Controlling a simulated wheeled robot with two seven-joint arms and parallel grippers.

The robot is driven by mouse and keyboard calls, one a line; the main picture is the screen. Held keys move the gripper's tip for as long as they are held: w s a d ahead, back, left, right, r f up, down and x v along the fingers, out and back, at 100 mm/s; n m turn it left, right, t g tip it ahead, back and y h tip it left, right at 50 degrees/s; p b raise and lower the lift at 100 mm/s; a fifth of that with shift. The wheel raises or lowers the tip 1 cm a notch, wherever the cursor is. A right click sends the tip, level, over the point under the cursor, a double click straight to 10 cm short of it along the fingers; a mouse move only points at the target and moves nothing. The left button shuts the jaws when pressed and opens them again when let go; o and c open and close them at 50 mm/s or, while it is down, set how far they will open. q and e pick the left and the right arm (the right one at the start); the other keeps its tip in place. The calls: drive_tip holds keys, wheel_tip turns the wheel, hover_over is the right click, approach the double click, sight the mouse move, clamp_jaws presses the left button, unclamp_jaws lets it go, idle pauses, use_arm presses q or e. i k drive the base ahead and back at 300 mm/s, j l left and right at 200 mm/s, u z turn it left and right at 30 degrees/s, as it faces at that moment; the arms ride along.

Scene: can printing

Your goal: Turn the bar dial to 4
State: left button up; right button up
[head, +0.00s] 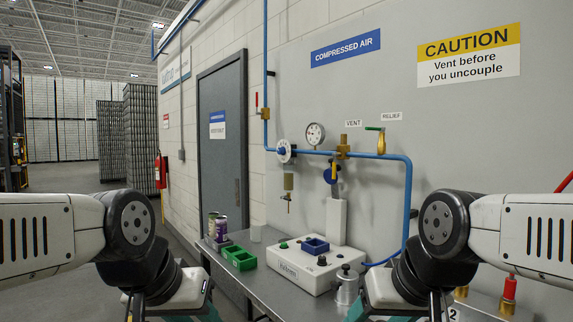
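A round white dial with a blue centre and marks around its rim (284,151) sits on the blue air pipe on the grey wall panel, left of the pressure gauge (315,134). It appears to be the bar dial. Its numbers and setting are too small to read. Nothing touches it. My two arms come in from the left and right and bend down at the bottom of the head view, well apart from the dial.
A grey bench (262,290) below holds a white machine (303,267), green trays (238,258), cans (216,229) and a metal canister (347,286). Blue piping (408,200), a brass vent valve (343,147) and a relief valve (380,142) stand right of the dial. Space before the panel is clear.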

sight(282, 150)
drive_tip(key=i+j+u, duration=0.1)
drive_tip(key=i+j, duration=0.3)
drive_tip(key=i, duration=0.15)
drive_tip(key=i+j, duration=0.35)
drive_tip(key=i, duration=0.25)
drive_tip(key=j+u, duration=0.05)
